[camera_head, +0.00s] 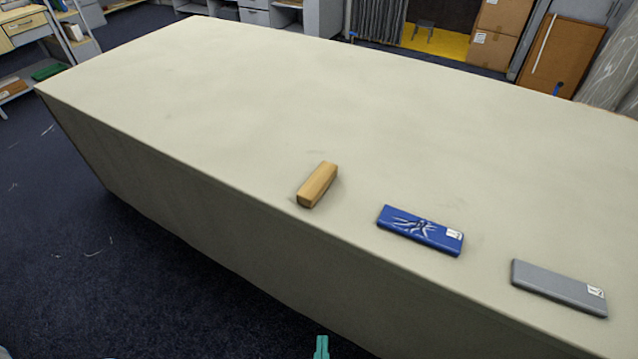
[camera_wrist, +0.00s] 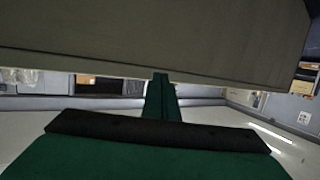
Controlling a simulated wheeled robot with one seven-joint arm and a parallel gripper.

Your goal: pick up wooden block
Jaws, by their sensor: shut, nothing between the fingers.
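The wooden block (camera_head: 318,185) is light tan and lies on the long cloth-covered table (camera_head: 230,90), close to its front edge. My gripper (camera_head: 321,346) shows as a small teal tip at the bottom of the head view, in front of the table and apart from the block. In the wrist view my gripper (camera_wrist: 161,80) is green, with its fingers together and nothing between them. The block does not show in the wrist view, where the side of the table cloth (camera_wrist: 150,40) fills the upper part.
A blue flat case (camera_head: 420,230) lies right of the block near the front edge. A grey flat case (camera_head: 558,288) lies further right. The table's left and back surface is clear. Shelves, cardboard boxes (camera_head: 490,48) and a brown board stand beyond the table.

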